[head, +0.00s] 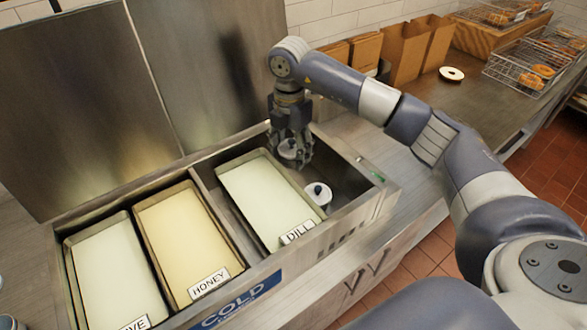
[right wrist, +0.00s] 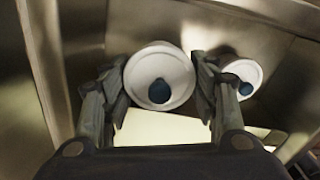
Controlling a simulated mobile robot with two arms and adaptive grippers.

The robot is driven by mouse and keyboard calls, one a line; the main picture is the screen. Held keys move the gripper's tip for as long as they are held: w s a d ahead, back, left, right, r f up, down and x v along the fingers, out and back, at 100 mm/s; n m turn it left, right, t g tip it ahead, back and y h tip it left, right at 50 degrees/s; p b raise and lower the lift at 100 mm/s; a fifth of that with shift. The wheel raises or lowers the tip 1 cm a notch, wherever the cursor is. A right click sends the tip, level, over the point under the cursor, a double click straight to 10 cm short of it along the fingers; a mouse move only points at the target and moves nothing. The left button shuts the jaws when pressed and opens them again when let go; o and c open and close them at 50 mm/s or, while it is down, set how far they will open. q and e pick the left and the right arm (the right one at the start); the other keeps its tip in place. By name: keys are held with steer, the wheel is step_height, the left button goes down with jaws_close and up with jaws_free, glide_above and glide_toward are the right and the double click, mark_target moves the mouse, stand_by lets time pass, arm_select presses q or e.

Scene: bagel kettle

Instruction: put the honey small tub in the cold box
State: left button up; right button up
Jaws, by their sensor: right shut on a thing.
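My right gripper (head: 290,150) points down over the right end of the open steel cold box (head: 335,237). It is shut on a small white-lidded tub (head: 288,148) with a dark knob. In the right wrist view the fingers (right wrist: 160,78) stand either side of the round lid (right wrist: 178,95). No label shows on this tub, so I cannot tell its flavour. It is at the bare right-hand compartment; whether it touches the floor there is unclear. A second, similar tub (head: 317,194) stands in that compartment, nearer the front, and shows beside the right finger (right wrist: 248,72).
Paper bags (head: 403,52), a white roll (head: 452,73) and wire baskets of bagels (head: 535,65) are on the back counter.

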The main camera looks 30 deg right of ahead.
mark_target(291, 167)
step_height(291, 167, down, 5)
steer(key=shift+r+p, duration=0.2)
steer(key=shift+p, duration=0.45)
steer(key=shift+f, duration=0.35)
steer(key=shift+s+f, duration=0.1)
steer(key=shift+f, duration=0.15)
steer(key=o, duration=1.1)
